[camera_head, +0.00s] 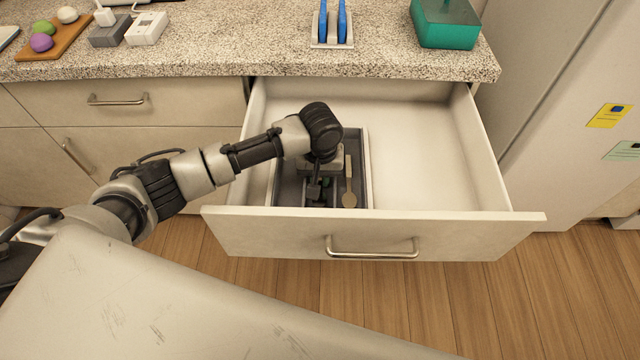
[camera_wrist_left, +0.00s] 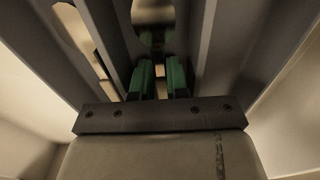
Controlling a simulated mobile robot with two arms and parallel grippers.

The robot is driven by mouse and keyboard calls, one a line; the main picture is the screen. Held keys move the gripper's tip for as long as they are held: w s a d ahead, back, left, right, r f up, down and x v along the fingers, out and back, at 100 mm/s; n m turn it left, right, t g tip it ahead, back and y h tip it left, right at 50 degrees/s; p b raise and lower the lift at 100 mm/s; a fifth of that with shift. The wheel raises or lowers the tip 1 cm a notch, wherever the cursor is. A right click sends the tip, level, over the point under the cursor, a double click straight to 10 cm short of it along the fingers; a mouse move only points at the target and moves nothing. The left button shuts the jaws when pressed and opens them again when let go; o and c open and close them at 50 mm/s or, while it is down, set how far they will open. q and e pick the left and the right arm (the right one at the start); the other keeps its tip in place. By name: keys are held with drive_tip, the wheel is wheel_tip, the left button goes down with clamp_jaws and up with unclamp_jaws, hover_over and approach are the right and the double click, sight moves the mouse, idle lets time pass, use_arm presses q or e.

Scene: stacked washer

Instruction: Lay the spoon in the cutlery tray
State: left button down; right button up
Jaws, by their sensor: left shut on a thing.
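The dark grey cutlery tray (camera_head: 367,170) lies in the left part of the open drawer. My left gripper (camera_head: 318,195) points down into it. In the left wrist view its green fingers (camera_wrist_left: 160,80) are shut on a narrow thing, which seems to be the spoon (camera_wrist_left: 152,38); a rounded, shiny bowl-like end shows beyond the fingertips, between tray dividers. My wrist hides most of it in the head view. A wooden spoon (camera_head: 349,197) lies in the tray's right compartment, apart from the gripper. My right gripper is not in view.
The drawer front (camera_head: 375,235) with its bar handle stands close before the tray. The drawer's right part (camera_head: 425,150) is empty. On the counter (camera_head: 230,50) above are a blue-and-white rack (camera_head: 332,25), a teal box (camera_head: 445,22) and a wooden board (camera_head: 50,38).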

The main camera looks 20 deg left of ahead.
sight(320, 181)
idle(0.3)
use_arm(q)
drive_tip(key=c, duration=1.4)
unclamp_jaws()
drive_tip(key=shift+f, duration=0.15)
drive_tip(key=shift+r, duration=0.25)
wheel_tip(320, 181, up, 12)
drive_tip(key=p, duration=0.1)
drive_tip(key=shift+p, duration=0.35)
drive_tip(key=shift+s+f, duration=0.1)
drive_tip(key=shift+f, duration=0.05)
